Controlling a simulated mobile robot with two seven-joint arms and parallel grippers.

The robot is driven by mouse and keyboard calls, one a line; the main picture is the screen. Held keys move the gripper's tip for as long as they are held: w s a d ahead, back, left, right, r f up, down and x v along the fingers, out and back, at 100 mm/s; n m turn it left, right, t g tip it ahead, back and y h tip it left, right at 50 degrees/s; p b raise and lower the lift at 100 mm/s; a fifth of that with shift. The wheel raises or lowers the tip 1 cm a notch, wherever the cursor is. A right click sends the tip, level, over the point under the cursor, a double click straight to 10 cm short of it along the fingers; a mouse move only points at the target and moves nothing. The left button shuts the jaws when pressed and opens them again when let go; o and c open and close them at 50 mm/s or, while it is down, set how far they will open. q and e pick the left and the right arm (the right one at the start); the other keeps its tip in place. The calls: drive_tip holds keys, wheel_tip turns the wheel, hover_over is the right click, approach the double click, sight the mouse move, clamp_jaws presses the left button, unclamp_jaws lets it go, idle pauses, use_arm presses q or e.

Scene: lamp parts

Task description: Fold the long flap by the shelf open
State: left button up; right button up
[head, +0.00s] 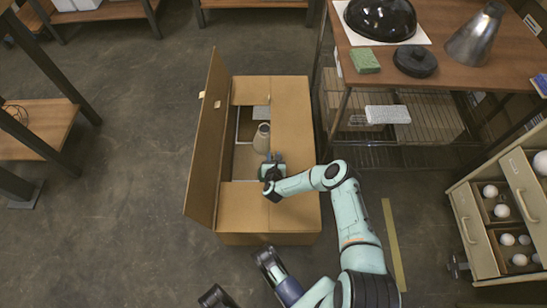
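An open-topped cardboard box (240,200) stands on the floor. Its long flap by the shelf (292,115) lies flat over the right side of the opening. The opposite long flap (207,135) stands up on the left, leaning outward. Short flaps lie flat at the far end (250,90) and near end. My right gripper (272,161) is above the opening at the inner edge of the shelf-side flap; its finger gap and any contact are too small to tell. Dark parts of mine at the bottom edge may belong to the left gripper (243,280); its state is unclear.
A beige cone-shaped part (262,138) stands inside the box, just beyond my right gripper. The shelf (460,75) is close on the right, with a black dome (380,18) on top. A drawer cabinet (465,225) stands lower right. Floor left of the box is clear.

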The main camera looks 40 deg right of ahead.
drive_tip(key=shift+c, duration=0.3)
clamp_jaws()
idle(1.1)
